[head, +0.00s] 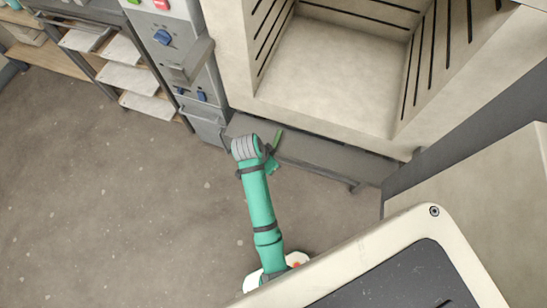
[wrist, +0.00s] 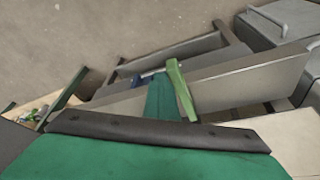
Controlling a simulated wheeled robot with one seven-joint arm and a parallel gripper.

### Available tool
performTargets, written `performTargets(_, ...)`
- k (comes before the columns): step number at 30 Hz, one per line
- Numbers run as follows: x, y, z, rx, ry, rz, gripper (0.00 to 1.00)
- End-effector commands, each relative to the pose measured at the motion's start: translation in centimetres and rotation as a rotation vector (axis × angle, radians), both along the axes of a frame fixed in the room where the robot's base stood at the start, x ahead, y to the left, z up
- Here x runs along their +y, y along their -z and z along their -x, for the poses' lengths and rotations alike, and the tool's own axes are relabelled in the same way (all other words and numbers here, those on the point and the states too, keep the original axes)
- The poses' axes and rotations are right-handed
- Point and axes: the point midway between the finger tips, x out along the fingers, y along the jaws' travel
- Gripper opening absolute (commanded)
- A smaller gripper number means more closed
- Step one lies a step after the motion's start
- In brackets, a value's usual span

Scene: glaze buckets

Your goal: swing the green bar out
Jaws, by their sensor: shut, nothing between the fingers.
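The green bar (head: 278,139) is a short light-green piece low at the kiln front, just beyond the end of my arm in the head view. My gripper (wrist: 160,82) is shut and empty, a teal form just left of the bar. I cannot tell whether it touches the bar. In the head view my gripper (head: 271,164) is partly hidden behind my wrist.
The kiln chamber (head: 330,75) is open and empty above the bar. A grey control cabinet (head: 180,60) stands to its left, beside a rack with pale shelves (head: 128,78). A grey ledge (head: 315,158) runs under the kiln. The floor (head: 110,215) at left is clear.

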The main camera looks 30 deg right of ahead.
Motion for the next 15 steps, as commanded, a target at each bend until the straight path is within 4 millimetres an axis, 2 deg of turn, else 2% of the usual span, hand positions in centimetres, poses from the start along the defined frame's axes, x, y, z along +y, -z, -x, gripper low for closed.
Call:
performTargets(1, 1.2, -0.1, -1.0, -0.016, -0.03, -0.013, 0.0)
performTargets(11, 1.1, -0.3, -1.2, -0.021, -0.03, -0.012, 0.0)
performTargets(15, 1.3, -1.2, -1.2, -0.026, -0.028, -0.01, 0.0)
